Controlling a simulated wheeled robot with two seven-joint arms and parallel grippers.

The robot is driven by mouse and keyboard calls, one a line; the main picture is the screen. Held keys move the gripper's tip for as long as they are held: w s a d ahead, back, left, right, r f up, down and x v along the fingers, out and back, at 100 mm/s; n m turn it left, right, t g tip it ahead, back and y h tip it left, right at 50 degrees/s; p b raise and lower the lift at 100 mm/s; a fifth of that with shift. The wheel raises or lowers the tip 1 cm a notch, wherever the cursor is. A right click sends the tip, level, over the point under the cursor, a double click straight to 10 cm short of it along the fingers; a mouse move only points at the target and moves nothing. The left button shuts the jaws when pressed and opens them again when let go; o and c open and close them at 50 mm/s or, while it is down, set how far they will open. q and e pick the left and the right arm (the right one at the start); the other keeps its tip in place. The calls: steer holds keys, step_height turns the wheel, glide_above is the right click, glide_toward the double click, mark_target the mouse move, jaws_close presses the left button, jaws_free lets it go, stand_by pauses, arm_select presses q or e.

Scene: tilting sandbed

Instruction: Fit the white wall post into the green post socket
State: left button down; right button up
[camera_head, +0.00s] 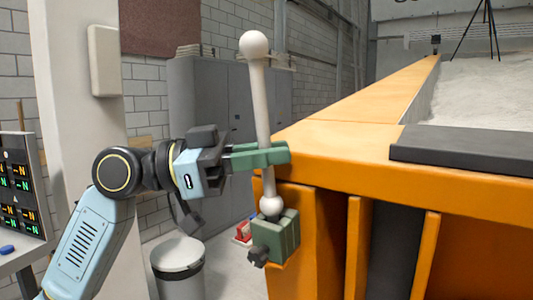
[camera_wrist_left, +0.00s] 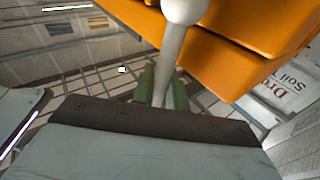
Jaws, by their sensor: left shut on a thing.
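The white wall post (camera_head: 262,105) is a long rod with a ball at its top and another near its lower end. It stands nearly upright, its top tilted slightly left. My left gripper (camera_head: 268,154) has green fingers shut around the middle of the post. The green post socket (camera_head: 275,237) is a block with a dark knob, fixed to the side of the orange sandbed. The post's lower ball is at the socket's top; I cannot tell if its end is inside. In the left wrist view the post (camera_wrist_left: 170,55) runs up from between the fingers (camera_wrist_left: 161,92). My right gripper is not in view.
The orange sandbed (camera_head: 345,135) fills the right side, close to my left gripper, with a dark slab (camera_head: 463,148) on its rim. A grey bin (camera_head: 180,268) stands below my left arm. A control panel (camera_head: 18,190) is at the far left.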

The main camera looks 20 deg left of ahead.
arm_select(q)
steer(key=shift+f, duration=0.1)
steer(key=c, duration=1.5)
jaws_free()
steer(key=shift+o, duration=0.9)
steer(key=shift+s, duration=0.1)
steer(key=shift+a+r, duration=0.1)
steer(key=shift+r, duration=0.1)
steer(key=shift+c, duration=0.3)
